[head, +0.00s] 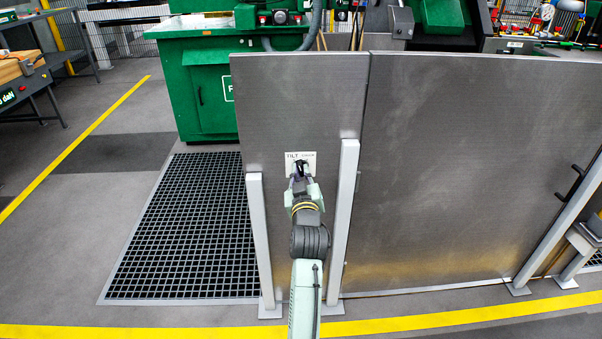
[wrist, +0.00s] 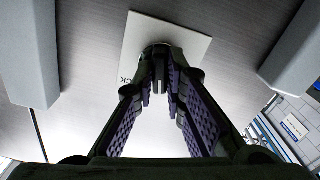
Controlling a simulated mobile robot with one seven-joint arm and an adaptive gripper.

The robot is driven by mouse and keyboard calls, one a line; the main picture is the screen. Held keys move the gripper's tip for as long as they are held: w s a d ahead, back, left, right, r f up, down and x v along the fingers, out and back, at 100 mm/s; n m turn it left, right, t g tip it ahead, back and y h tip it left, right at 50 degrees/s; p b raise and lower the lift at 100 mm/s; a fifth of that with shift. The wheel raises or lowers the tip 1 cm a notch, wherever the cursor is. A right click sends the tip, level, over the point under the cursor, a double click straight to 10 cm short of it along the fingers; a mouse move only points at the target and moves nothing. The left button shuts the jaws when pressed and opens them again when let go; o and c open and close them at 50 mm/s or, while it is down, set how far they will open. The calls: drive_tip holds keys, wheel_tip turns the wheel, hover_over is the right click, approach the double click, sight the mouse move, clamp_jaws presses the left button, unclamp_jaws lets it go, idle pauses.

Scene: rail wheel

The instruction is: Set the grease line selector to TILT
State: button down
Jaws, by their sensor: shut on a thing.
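The grease line selector shows as a small white label plate (head: 308,156) on the narrow grey panel in the head view. The word TILT reads at the plate's left; the lettering at its right is too small to read. In the wrist view the plate (wrist: 195,45) lies behind my fingers, with a few letters showing at its left. My gripper (head: 300,172) reaches up to the plate and is shut on the dark selector knob (wrist: 158,52). The fingers hide most of the knob, so I cannot tell which way it points.
Two light grey posts (head: 343,215) (head: 260,240) stand on either side of my arm in front of the panel. A wide grey panel (head: 460,170) extends to the right. A floor grating (head: 185,235) lies at left. A green cabinet (head: 205,90) stands behind.

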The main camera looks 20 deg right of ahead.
drive_tip(key=shift+n, duration=0.7)
drive_tip(key=shift+f+n+b, duration=0.1)
drive_tip(key=shift+n+b, duration=0.55)
drive_tip(key=shift+n, duration=0.05)
drive_tip(key=n+b, duration=0.1)
drive_tip(key=n, duration=0.1)
drive_tip(key=shift+n, duration=0.3)
drive_tip(key=c, duration=1.5)
unclamp_jaws()
drive_tip(key=shift+s, duration=0.15)
